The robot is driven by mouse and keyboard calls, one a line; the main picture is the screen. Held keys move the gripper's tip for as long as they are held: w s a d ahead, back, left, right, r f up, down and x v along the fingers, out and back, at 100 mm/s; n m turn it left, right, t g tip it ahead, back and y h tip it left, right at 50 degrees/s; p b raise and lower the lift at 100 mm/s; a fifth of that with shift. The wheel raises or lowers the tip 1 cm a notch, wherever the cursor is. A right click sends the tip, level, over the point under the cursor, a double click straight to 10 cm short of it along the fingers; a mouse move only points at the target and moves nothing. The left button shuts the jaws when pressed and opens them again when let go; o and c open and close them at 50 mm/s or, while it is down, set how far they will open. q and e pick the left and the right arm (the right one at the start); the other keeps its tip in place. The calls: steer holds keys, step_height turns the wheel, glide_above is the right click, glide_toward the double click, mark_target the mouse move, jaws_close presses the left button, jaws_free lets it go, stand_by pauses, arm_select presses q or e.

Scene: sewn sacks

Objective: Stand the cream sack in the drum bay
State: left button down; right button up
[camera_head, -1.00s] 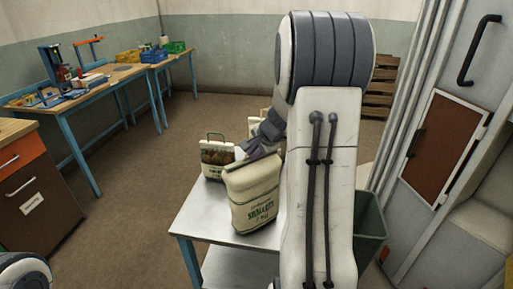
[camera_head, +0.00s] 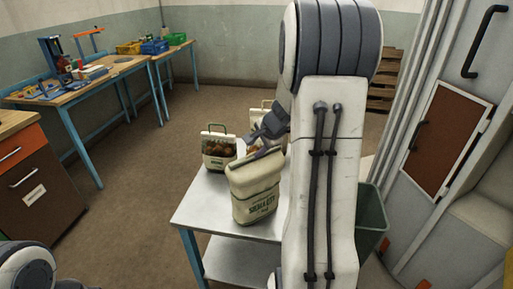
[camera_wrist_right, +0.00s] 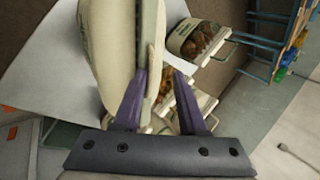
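The cream sack (camera_head: 256,190) with green print stands on the near part of a metal table, leaning slightly. Its flat top seam faces up. My right gripper (camera_head: 264,134) is at the top of the sack, partly hidden by my own arm. In the right wrist view the two purple fingers (camera_wrist_right: 166,88) are apart. The pale sack (camera_wrist_right: 108,40) and its seam lie along the left finger, and I see no firm grip on it. I cannot pick out the drum bay. My left gripper is out of view.
A picture-fronted sack with a green handle (camera_head: 218,149) stands behind the cream sack, with another pale one partly hidden beside it. The table's front left (camera_head: 200,205) is bare. A dark green bin (camera_head: 371,220) stands right of the table. A grey cabinet (camera_head: 455,130) is at the right.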

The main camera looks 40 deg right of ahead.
steer(key=v, duration=1.1)
steer(key=s+a+f+n+g+y, duration=0.1)
steer(key=a+f+n+g+y, duration=0.2)
steer(key=a+n, duration=1.45)
steer(key=s+a+f+n+g, duration=0.2)
steer(key=s+a+n, duration=0.2)
steer(key=s+a, duration=0.5)
steer(key=s+a+f+n+g+h, duration=0.1)
steer(key=s+a+n, duration=0.4)
steer(key=s+a, duration=0.5)
steer(key=shift+a+f+g+h+p, duration=0.3)
steer(key=shift+f+g+p, duration=0.2)
steer(key=shift+f, duration=0.35)
steer(key=shift+o, duration=0.3)
steer(key=shift+s, duration=0.15)
